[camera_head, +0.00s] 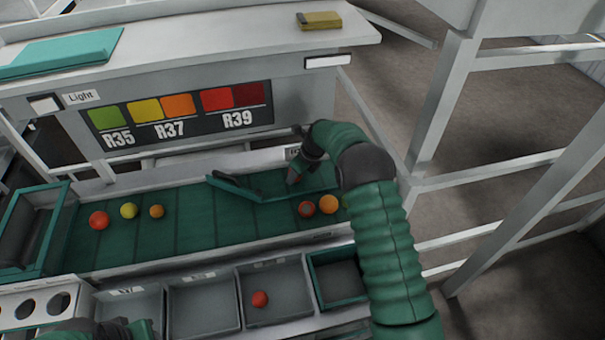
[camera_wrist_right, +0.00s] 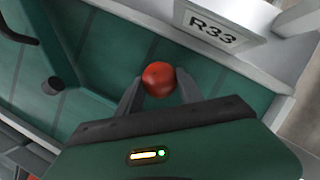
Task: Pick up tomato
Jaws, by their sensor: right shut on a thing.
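My right gripper (camera_head: 294,178) reaches down over the right part of the green belt, beside the label at its back wall. In the right wrist view, its fingers (camera_wrist_right: 159,88) are shut on a red tomato (camera_wrist_right: 158,77). The gripper hides this tomato in the head view. A red (camera_head: 98,220), a yellow (camera_head: 128,210) and an orange tomato (camera_head: 157,211) sit at the belt's left. My left gripper (camera_head: 100,329) is partly cut off at the bottom left.
A green diverter arm (camera_head: 237,189) lies across the belt (camera_head: 195,225) left of my right gripper. Grey bins (camera_head: 202,303) line the front; one holds a red tomato (camera_head: 260,298). The R33 label (camera_wrist_right: 212,28) is on the back wall. The belt's middle is clear.

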